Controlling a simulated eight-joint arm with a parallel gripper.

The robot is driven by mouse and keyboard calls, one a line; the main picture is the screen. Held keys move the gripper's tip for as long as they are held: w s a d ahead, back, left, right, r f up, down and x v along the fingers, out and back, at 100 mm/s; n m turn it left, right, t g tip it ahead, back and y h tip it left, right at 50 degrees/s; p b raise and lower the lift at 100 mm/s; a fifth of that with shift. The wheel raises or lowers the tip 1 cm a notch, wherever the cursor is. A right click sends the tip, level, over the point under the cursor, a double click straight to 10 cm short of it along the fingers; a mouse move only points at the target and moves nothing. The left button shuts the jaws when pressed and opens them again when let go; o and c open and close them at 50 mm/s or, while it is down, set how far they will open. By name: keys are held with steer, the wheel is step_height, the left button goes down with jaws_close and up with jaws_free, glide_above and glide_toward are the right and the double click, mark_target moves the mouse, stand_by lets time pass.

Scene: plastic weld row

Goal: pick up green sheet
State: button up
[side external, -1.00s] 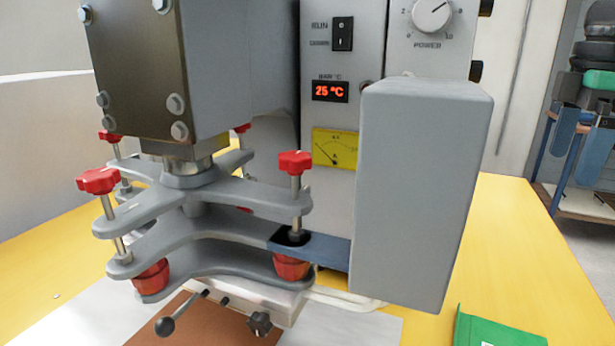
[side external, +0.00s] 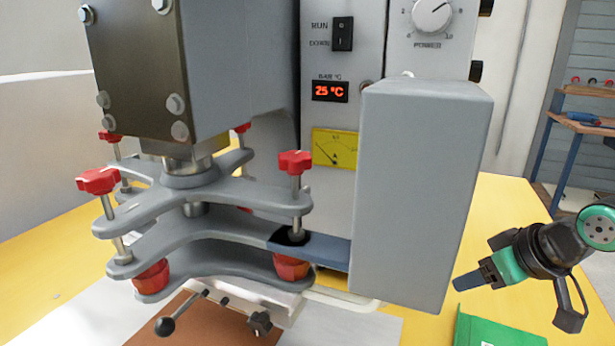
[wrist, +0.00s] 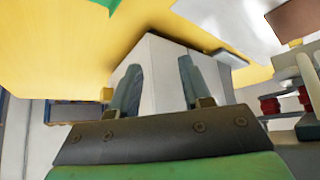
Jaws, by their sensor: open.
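The green sheet (side external: 490,332) lies on the yellow table at the bottom right of the side view, partly cut off by the frame edge. A green piece, apparently the same sheet, shows at the top edge of the wrist view (wrist: 104,5). My gripper (side external: 463,282) is in the side view just above the sheet in the picture, beside the grey box and apart from the sheet. Its fingers point left. In the wrist view my gripper (wrist: 160,66) has two blue-grey fingers spread apart, with nothing held between them.
The welding machine with its large grey box (side external: 415,195) stands left of my gripper. Red-knobbed clamp plates (side external: 190,215) and a brown plate (side external: 185,322) are further left. A shelf (side external: 590,130) stands at the back right.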

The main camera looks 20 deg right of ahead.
steer(key=m+g, duration=0.7)
steer(key=m, duration=0.2)
glide_above(459, 318)
steer(key=f, duration=0.7)
steer(key=shift+a, duration=0.2)
steer(key=shift+d+f+m, duration=0.1)
steer(key=shift+f+m, duration=0.15)
steer(key=shift+m, duration=0.25)
steer(key=shift+f, duration=2.9)
jaws_close()
